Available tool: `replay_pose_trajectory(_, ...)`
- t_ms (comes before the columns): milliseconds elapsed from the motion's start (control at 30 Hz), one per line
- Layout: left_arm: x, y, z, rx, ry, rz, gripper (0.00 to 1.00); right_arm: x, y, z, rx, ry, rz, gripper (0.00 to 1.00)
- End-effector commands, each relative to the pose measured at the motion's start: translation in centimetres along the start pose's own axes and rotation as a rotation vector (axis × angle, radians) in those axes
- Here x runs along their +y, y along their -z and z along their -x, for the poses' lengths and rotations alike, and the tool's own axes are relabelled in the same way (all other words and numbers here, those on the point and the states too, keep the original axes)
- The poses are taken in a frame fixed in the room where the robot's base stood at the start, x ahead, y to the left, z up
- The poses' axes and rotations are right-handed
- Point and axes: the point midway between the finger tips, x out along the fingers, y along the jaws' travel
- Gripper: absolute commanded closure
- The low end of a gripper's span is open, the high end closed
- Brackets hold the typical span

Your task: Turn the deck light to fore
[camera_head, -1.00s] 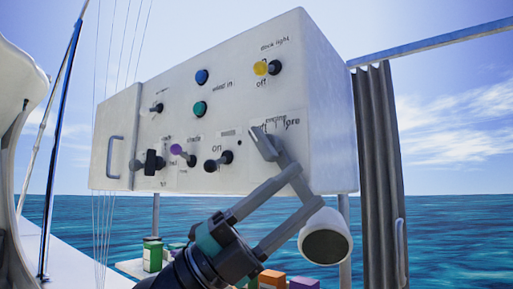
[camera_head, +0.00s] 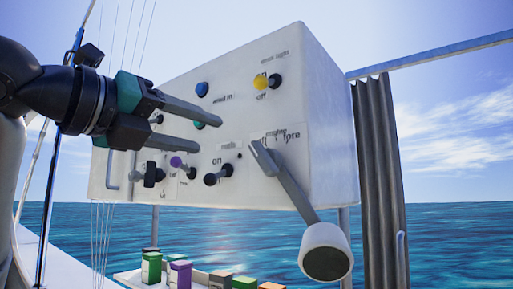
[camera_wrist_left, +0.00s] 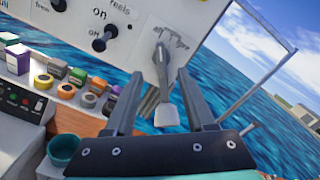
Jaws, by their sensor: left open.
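A grey lever (camera_head: 285,180) with a wide white and dark end (camera_head: 326,250) hangs down and to the right from the white panel (camera_head: 330,120), below a label that partly reads "fore". The yellow knob (camera_head: 261,82) above it has "on" and "off" labels; the small print over it seems to read "deck light". My left gripper (camera_head: 210,137) is open and empty, up and left of the lever, in front of the panel's left half. In the left wrist view the lever (camera_wrist_left: 163,80) appears between the open fingers (camera_wrist_left: 160,73), beyond them. My right gripper is not in view.
Blue (camera_head: 202,89), purple (camera_head: 175,161) and black (camera_head: 211,179) knobs are on the panel. A green knob is partly behind my gripper. Coloured boxes (camera_head: 180,274) stand on a shelf below. A dark curtain (camera_head: 378,180) hangs at right. Space right of the lever is open.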

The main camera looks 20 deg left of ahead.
Motion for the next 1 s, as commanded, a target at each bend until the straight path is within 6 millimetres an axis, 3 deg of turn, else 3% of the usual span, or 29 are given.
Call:
replay_pose_trajectory(600, -0.2, 0.1, -12.1, 0.009, 0.003, 0.001, 0.45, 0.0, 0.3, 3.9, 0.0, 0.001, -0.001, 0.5)
replay_pose_trajectory(800, -0.2, 0.1, -14.2, 0.007, 0.004, 0.0, 0.45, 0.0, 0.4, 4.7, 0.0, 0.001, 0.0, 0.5)
replay_pose_trajectory(1000, -0.1, 0.2, -14.8, 0.006, 0.004, -0.001, 0.45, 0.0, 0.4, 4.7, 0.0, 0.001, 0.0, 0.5)
